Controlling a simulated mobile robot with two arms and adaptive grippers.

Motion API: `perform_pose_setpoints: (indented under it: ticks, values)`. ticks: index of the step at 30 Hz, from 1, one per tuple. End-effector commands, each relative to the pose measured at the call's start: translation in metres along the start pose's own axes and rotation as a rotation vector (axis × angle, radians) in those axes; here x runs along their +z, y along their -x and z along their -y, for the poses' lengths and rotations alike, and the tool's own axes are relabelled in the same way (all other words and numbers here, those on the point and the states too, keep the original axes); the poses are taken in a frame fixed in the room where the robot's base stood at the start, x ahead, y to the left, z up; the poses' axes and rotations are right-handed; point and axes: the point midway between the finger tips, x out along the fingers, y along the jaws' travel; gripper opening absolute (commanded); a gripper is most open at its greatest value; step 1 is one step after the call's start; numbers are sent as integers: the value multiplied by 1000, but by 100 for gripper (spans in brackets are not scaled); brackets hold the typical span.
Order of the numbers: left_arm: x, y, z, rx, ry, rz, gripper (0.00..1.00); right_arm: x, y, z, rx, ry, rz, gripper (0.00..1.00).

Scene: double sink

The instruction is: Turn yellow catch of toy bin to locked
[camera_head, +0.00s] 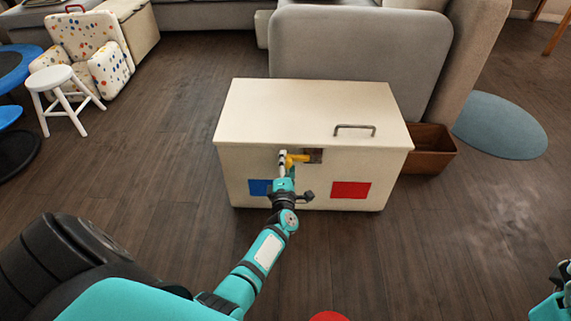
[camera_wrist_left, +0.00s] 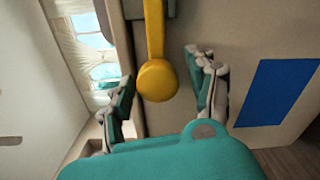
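The toy bin (camera_head: 250,115) is a cream box with a closed lid. Its yellow catch (camera_head: 297,158) is on the upper front, extending left from a dark metal plate (camera_head: 313,155), roughly level. My left gripper (camera_head: 284,163) is at the catch's left end. In the left wrist view the catch (camera_wrist_left: 156,78) is a bar with a rounded end, lying between the two spread fingers of my left gripper (camera_wrist_left: 164,85). Gaps show on both sides. Only a teal part of my right arm shows at the lower right edge; its fingers are not visible.
A blue square (camera_head: 259,187) and a red square (camera_head: 350,190) mark the bin's front. A metal handle (camera_head: 355,128) is on the bin. A brown box (camera_head: 429,149) stands to its right, a grey sofa (camera_head: 360,50) behind. The floor in front is mostly clear.

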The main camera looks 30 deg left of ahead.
Motion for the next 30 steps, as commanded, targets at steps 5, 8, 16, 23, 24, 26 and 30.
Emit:
perform_pose_setpoints:
  ticks: [5, 8, 16, 23, 24, 26, 30]
  values:
    - [0, -1, -1, 2, 2, 0, 62, 0, 0, 0, -1, 0, 3, 85]
    - [0, 0, -1, 3, 3, 0, 62, 1, 1, 0, -5, 1, 8, 85]
    - [0, 34, 0, 1, 3, -1, 62, 0, 0, 0, -3, 1, 3, 85]
    - [0, 67, 0, 1, 3, 0, 62, 0, 0, 0, -2, 0, 2, 85]
    - [0, 70, 0, 0, 3, -1, 62, 0, 0, 0, -2, 0, 2, 85]
    - [0, 73, 0, 1, 3, -1, 62, 0, 0, 0, -2, 0, 2, 85]
    - [0, 75, -1, 2, 2, 0, 62, 0, 0, 0, -2, 0, 1, 85]
